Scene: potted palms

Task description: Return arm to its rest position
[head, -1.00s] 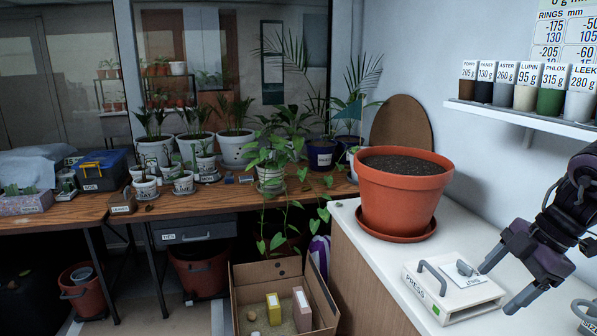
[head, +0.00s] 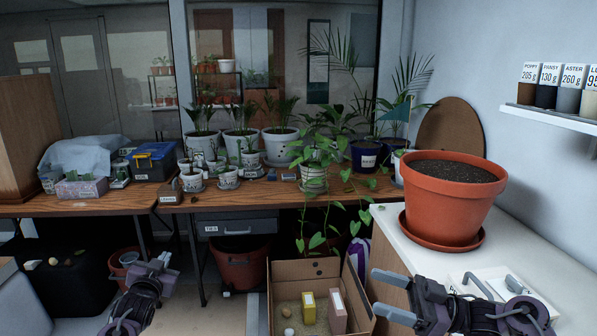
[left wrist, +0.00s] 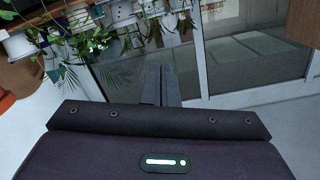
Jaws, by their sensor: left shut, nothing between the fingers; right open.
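My left gripper (head: 158,264) is at the lower left of the head view, raised in front of the table. Its fingers are shut with nothing between them, and they also show shut in the left wrist view (left wrist: 160,86). My right gripper (head: 380,292) is at the lower right of the head view. Its two fingers are apart and empty, pointing left, in front of the white counter (head: 395,232).
A large terracotta pot (head: 450,205) with soil stands on its saucer on the counter. A cardboard box (head: 285,272) with small packets sits low between my grippers. Several potted plants stand on the wooden table (head: 270,187) behind.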

